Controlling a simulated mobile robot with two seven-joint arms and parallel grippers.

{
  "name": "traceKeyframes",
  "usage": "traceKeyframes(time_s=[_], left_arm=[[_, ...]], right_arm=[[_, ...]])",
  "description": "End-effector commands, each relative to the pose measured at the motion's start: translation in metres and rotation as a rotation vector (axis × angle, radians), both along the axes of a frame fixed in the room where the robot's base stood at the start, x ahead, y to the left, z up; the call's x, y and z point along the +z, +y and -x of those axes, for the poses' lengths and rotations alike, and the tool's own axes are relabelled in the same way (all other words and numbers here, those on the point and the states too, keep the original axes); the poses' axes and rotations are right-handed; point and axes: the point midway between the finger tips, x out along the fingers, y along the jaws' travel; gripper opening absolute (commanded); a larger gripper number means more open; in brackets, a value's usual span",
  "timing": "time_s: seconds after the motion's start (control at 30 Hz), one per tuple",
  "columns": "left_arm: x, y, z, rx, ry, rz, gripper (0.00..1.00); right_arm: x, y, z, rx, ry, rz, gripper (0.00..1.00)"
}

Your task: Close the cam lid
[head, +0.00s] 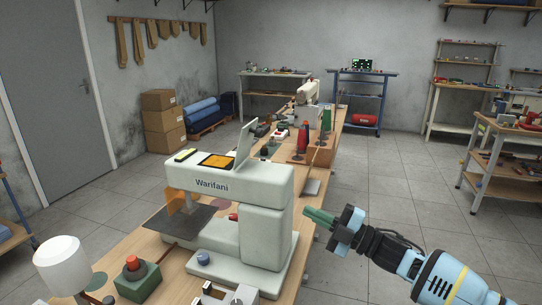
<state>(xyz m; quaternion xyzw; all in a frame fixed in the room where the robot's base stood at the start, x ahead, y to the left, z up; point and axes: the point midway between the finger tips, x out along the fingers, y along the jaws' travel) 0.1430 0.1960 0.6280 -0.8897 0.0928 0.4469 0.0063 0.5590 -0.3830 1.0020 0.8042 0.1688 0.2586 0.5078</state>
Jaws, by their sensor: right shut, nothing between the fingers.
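A pale sewing machine (262,184) marked "Warifani" stands on the wooden bench. Its cam lid (244,144) is a thin pale panel standing up, tilted, at the right side of an opening in the machine's top. The opening (216,160) shows an orange-yellow inside. My right gripper (310,213) has green fingers held together, with nothing between them. It is to the right of the machine's upright column, lower than the lid and apart from it. My left gripper is not in view.
A white cone-shaped object (62,265) and a green box with a red knob (137,280) stand on the bench's near left. Spools and another sewing machine (307,93) are farther along the bench (180,262). The floor to the right is mostly clear.

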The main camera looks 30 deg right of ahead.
Motion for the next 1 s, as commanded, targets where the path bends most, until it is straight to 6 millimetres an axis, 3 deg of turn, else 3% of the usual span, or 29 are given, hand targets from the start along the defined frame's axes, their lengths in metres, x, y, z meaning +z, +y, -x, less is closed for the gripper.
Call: traceKeyframes(time_s=[0.1,0.3,0.43,0.67,1.0], left_arm=[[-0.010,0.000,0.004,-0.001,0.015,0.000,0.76],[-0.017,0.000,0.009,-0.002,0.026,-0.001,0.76],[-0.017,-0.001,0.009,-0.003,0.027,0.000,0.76],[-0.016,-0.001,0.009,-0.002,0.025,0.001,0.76],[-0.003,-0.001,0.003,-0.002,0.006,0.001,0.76]], right_arm=[[0.052,-0.018,-0.010,0.032,-0.133,0.106,0.00],[0.106,-0.034,-0.010,0.062,-0.264,0.210,0.00],[0.118,-0.037,-0.009,0.068,-0.292,0.233,0.00],[0.121,-0.036,-0.010,0.069,-0.296,0.234,0.00],[0.137,-0.014,-0.033,0.068,-0.301,0.231,0.00]])
